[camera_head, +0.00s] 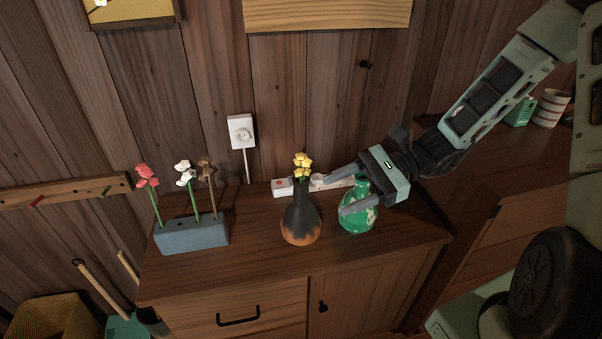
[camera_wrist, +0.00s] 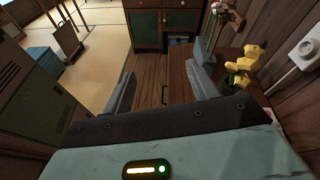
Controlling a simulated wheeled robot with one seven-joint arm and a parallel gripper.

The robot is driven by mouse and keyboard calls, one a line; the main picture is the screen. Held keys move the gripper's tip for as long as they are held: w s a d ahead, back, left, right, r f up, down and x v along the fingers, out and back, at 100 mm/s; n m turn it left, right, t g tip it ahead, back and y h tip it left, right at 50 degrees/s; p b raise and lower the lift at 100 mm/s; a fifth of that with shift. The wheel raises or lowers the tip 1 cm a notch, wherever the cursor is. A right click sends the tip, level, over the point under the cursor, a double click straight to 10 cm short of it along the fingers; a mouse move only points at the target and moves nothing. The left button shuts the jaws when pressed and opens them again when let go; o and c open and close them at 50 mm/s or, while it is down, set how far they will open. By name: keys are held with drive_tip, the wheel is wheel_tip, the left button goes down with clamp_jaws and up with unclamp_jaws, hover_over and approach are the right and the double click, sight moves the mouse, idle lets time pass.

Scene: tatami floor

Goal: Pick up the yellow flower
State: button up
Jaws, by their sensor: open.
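The yellow flower (camera_head: 302,163) stands upright in a dark vase with an orange-brown base (camera_head: 300,222) on the wooden cabinet. My gripper (camera_head: 334,194) reaches in from the right, its two fingers apart and empty. In the head view its fingertips are to the right of the flower, apart from it. In the wrist view the yellow flower (camera_wrist: 245,70) is to the right of the right finger, outside the gap between my fingers (camera_wrist: 161,75). The stem is mostly hidden inside the vase.
A green vase (camera_head: 358,222) stands close under my gripper, partly covered by a finger. A blue-grey block (camera_head: 190,237) holds red, white and brown flowers at the left. A white power strip (camera_head: 283,187) lies behind the dark vase. The wooden wall is close behind.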

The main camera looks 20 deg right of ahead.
sight(302, 160)
drive_tip(key=w+d+m+t, duration=0.6)
drive_tip(key=d+m+t, duration=0.2)
drive_tip(key=d, duration=0.1)
drive_tip(key=shift+y, duration=0.4)
drive_tip(key=p+x, duration=0.1)
drive_tip(key=x, duration=1)
drive_tip(key=p+x, duration=0.1)
drive_tip(key=x, duration=0.4)
drive_tip(key=shift+s+a+f+p, duration=0.1)
drive_tip(key=shift+a+p, duration=0.2)
drive_tip(key=shift+a, duration=0.1)
drive_tip(key=c, duration=1)
